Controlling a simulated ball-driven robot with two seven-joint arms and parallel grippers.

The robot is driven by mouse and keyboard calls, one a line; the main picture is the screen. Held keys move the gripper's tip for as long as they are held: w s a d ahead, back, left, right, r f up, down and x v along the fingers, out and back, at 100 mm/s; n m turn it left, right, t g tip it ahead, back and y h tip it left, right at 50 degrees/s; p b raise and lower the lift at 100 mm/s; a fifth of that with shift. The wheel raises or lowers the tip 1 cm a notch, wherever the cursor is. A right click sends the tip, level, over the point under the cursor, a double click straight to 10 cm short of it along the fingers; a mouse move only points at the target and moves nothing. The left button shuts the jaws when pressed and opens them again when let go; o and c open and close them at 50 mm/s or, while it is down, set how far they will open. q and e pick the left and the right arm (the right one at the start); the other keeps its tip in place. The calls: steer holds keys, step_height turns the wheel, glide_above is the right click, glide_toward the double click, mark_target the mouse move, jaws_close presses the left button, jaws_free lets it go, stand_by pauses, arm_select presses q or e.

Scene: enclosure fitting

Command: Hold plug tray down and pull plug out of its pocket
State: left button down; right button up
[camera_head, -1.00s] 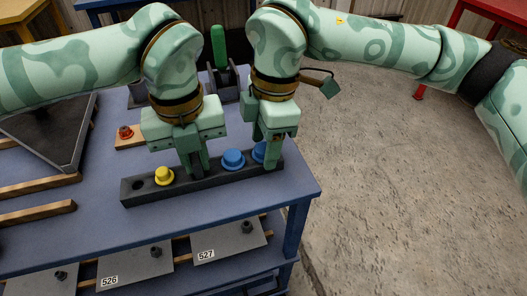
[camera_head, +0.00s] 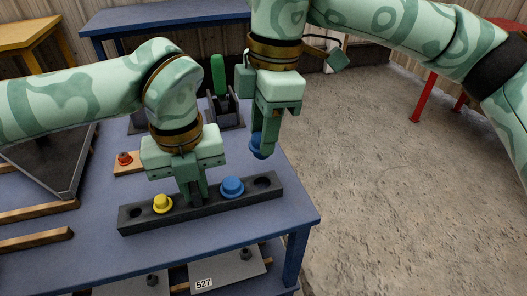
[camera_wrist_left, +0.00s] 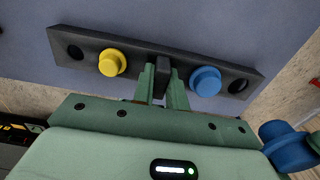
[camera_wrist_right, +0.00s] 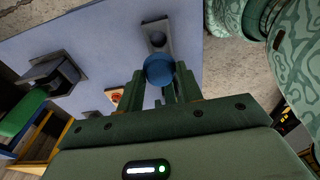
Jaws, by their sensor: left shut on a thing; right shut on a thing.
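The dark plug tray (camera_head: 135,222) lies on the blue table near its front right corner. A yellow plug (camera_head: 162,203) and a blue plug (camera_head: 232,187) sit in its pockets; the pockets at both ends are empty. My left gripper (camera_head: 195,198) is shut on the tray's raised middle part, between the yellow and blue plugs; the left wrist view shows this grip (camera_wrist_left: 162,92). My right gripper (camera_head: 263,145) is shut on a second blue plug (camera_head: 257,152) and holds it in the air above and behind the tray's right end. This plug also shows in the right wrist view (camera_wrist_right: 159,69).
A red button on a wooden block (camera_head: 125,159) stands behind the tray at left. A dark fixture with a green handle (camera_head: 219,75) stands at the back. Wooden strips (camera_head: 35,244) lie at left. The floor right of the table is clear.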

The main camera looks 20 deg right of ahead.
arm_select(q)
steer(key=c, duration=1.3)
jaws_free()
steer(key=shift+f, duration=0.1)
